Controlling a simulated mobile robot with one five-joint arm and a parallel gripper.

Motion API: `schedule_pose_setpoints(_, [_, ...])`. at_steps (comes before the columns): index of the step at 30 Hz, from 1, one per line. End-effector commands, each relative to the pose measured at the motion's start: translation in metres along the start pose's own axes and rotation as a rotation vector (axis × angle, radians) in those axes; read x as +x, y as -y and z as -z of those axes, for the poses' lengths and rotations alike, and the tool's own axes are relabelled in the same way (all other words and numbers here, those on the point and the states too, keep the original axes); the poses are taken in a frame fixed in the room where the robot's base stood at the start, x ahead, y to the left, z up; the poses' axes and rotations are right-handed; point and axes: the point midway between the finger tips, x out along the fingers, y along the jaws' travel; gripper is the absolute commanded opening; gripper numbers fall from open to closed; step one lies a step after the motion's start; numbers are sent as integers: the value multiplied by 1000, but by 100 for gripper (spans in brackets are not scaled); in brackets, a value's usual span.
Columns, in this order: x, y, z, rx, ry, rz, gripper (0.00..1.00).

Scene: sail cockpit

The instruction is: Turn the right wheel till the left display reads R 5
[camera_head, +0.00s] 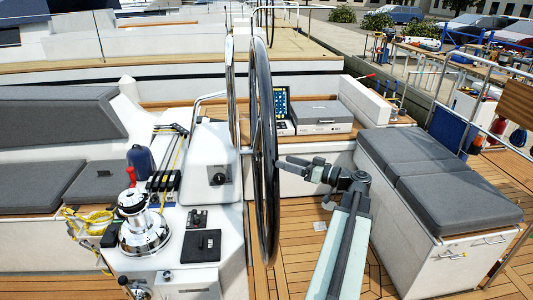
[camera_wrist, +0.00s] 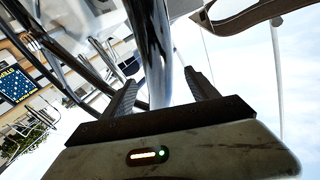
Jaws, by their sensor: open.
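A large steering wheel (camera_head: 270,110) with a dark rim stands upright, almost edge-on, in the middle of the head view. I take it for the right wheel. My gripper (camera_head: 281,163) is at the right side of its rim, about half-way up. In the wrist view a shiny rim tube (camera_wrist: 153,55) passes between the two fingers of my gripper (camera_wrist: 161,78). The fingers are open, with a visible gap on each side of the tube. The left display and its reading cannot be made out in either view.
A white console with a chrome winch (camera_head: 140,215) and yellow rope stands left of the wheel. A bench with grey cushions (camera_head: 440,185) is on the right. A grey box (camera_head: 322,115) lies behind.

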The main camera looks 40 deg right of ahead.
Motion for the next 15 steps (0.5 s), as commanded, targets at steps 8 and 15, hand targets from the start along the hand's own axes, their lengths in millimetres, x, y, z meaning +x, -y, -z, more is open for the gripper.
schedule_pose_setpoints(8, [24,-5,1,0,-4,-12,68])
schedule_pose_setpoints(15, [58,-8,2,0,-6,-20,68])
